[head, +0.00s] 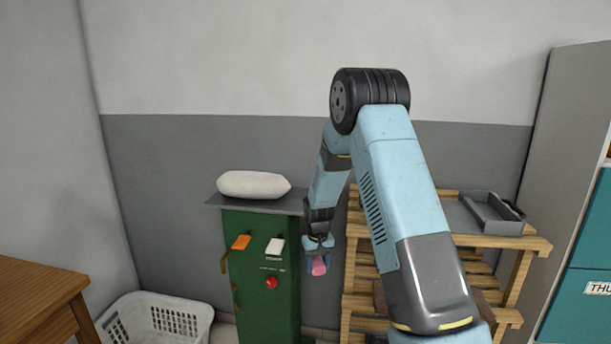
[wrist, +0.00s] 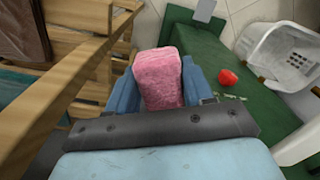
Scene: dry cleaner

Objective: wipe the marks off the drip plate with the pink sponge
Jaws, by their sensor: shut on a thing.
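My gripper (head: 318,262) is shut on the pink sponge (head: 319,266). In the wrist view the sponge (wrist: 159,80) sits between the two blue fingers of my gripper (wrist: 160,85). The sponge hangs in the air in front of the gap between the green cabinet (head: 262,260) and the wooden rack (head: 355,270). A grey tray (head: 490,215) with raised sides lies on top of the rack at the right. I cannot tell whether it is the drip plate, and no marks can be made out. My arm hides part of the rack top.
A white padded roll (head: 253,185) lies on the grey cabinet top. The cabinet front has an orange switch (head: 241,242), a white switch (head: 275,246) and a red button (head: 271,282). A white basket (head: 155,318) stands on the floor at the left, near a wooden table (head: 40,300).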

